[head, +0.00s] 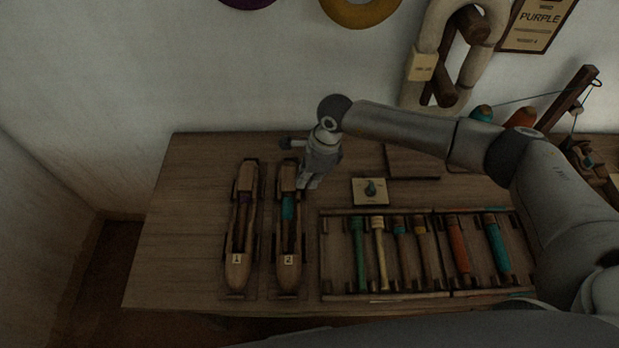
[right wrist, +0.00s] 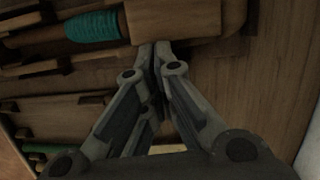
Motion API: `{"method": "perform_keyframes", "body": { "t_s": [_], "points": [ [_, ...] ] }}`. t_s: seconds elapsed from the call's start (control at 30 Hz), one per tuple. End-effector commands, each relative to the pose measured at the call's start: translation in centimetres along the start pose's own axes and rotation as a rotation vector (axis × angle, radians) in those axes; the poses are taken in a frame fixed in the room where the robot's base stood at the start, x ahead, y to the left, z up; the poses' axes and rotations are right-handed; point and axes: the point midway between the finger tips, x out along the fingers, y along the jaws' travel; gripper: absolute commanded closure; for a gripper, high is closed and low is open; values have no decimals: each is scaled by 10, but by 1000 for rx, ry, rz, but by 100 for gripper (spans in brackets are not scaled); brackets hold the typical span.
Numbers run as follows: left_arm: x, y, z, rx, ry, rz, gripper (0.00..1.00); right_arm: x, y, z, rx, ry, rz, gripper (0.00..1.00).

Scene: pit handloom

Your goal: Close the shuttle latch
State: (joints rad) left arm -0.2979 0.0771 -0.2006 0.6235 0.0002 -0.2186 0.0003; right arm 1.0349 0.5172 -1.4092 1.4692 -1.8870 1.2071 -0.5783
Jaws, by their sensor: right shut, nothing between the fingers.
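Shuttle 2 (head: 288,262) lies on the table, long and wooden, with a teal-wound bobbin (head: 288,207) inside it. The teal winding also shows in the right wrist view (right wrist: 94,27), with a flat wooden block (right wrist: 175,18), seemingly the latch, beside it. Shuttle 1 (head: 237,268) lies parallel on the left, with a dark purple bobbin. My right gripper (head: 303,187) is shut and empty at the right side of shuttle 2's far end. In the right wrist view its fingertips (right wrist: 161,47) are at the block's edge; I cannot tell whether they touch. My left gripper is not in view.
A rack (head: 322,256) of several coloured bobbins lies to the right of the shuttles. A small card (head: 359,198) with a dark teal item is behind it. Yarn hanks hang on the wall. The table's left side is clear.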

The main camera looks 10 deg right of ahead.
Motion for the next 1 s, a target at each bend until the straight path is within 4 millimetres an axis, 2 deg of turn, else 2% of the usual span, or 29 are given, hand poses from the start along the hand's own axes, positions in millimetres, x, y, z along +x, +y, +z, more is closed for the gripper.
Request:
{"method": "perform_keyframes", "body": {
  "t_s": [0.4,0.5,0.53,0.67,1.0],
  "points": [
    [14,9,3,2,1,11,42,1,-15,-6,0,0,-1,100],
    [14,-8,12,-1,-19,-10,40,-2,-15,-6,0,0,-1,100],
    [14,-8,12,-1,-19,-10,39,-4,-16,-6,0,0,-1,100],
    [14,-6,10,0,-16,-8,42,-18,-16,-6,0,-2,-3,100],
    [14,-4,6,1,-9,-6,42,-68,-15,-6,0,-1,-3,100]
  ]
}}
